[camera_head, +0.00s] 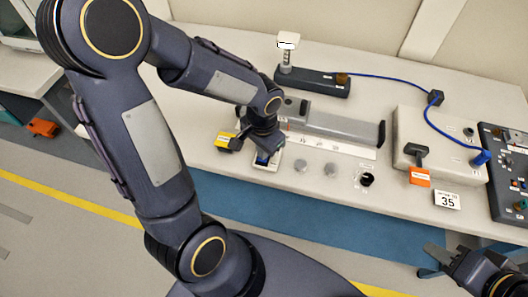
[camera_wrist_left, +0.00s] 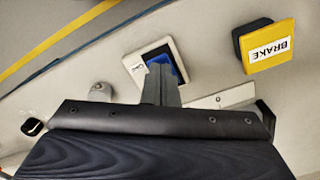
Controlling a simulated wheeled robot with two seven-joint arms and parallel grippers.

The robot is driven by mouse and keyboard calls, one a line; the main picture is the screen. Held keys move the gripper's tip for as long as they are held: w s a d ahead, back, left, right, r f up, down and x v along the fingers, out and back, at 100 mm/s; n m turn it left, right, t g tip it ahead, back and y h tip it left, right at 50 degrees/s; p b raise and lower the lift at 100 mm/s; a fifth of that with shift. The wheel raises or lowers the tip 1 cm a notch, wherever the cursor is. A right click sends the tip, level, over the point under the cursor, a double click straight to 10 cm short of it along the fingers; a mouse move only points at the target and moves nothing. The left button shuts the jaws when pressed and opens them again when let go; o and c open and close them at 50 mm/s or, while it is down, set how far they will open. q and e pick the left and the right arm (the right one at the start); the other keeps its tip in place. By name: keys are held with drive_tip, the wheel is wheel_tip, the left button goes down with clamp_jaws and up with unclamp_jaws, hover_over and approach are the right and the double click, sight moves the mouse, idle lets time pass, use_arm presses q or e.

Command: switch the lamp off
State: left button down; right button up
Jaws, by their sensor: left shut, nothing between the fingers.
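A small rocker switch with a white frame (camera_head: 272,164) and a blue rocker (camera_head: 262,158) is set on the bench near its front edge. In the left wrist view its white frame (camera_wrist_left: 135,70) and blue rocker (camera_wrist_left: 180,69) show beyond my fingers; its small label is unreadable. My left gripper (camera_head: 266,150) is shut and empty, pointing down at the switch. Its fingertips (camera_wrist_left: 160,72) overlap the rocker and hide part of it; I cannot tell whether they touch. My right gripper (camera_head: 434,262) is at the lower right, apart from the bench, its fingers spread. No lit lamp is identifiable.
A yellow BRAKE block (camera_head: 223,142) stands close left of the switch; it also shows in the left wrist view (camera_wrist_left: 268,46). Round knobs (camera_head: 300,166), a long grey rail (camera_head: 335,122), a box with an orange tag (camera_head: 420,177) and a blue cable (camera_head: 385,78) lie to the right.

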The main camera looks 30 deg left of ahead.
use_arm(q)
drive_tip(key=shift+f+b, duration=0.45)
drive_tip(key=shift+f, duration=0.1)
drive_tip(key=shift+r, duration=0.2)
wheel_tip(320, 180, up, 7)
drive_tip(key=p, duration=0.6)
drive_tip(key=shift+f, duration=0.1)
idle(0.5)
drive_tip(key=s+d+r+n+t+h, duration=0.1)
drive_tip(key=s+r+n+t+h, duration=0.2)
drive_tip(key=s+r, duration=0.8)
drive_tip(key=r+n+t, duration=0.1)
drive_tip(key=n+t, duration=0.1)
drive_tip(key=shift+s+t+h, duration=0.3)
drive_tip(key=shift+s+h, duration=0.1)
